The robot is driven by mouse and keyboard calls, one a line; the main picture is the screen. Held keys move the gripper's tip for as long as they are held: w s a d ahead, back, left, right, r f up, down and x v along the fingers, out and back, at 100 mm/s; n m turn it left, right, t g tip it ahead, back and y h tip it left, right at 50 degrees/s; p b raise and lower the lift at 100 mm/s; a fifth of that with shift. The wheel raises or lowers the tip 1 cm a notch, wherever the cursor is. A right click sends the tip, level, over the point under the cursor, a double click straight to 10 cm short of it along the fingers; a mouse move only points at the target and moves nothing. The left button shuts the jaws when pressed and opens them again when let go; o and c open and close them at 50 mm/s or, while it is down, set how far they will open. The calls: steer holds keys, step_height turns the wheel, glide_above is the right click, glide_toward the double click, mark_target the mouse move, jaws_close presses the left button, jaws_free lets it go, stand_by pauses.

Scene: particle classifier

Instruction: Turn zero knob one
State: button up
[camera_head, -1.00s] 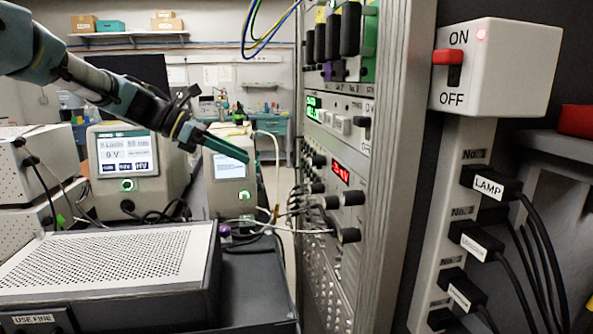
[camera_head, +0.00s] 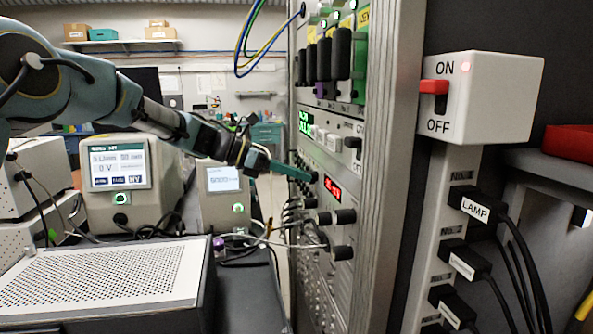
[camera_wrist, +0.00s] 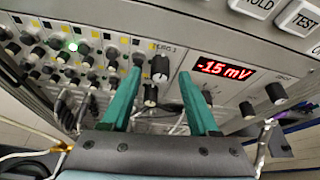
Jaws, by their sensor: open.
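My gripper (camera_wrist: 160,74) is open, its two green fingers pointing at the rack's front panel. I cannot tell whether the fingers touch either knob. Right of the fingers is a red display (camera_wrist: 225,70) reading -1.5 mV, with black knobs (camera_wrist: 276,92) beside it. In the head view my gripper (camera_head: 310,173) is at the panel, just above-left of the red display (camera_head: 333,188).
Many small knobs (camera_wrist: 40,52) crowd the panel left of the fingers. Cables (camera_head: 290,240) hang from the panel below my gripper. A perforated box (camera_head: 100,275) sits at the front left. A power switch box (camera_head: 495,100) and plugs are at the right.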

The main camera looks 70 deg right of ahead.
steer(key=shift+s, duration=0.1)
jaws_close()
stand_by(0.5)
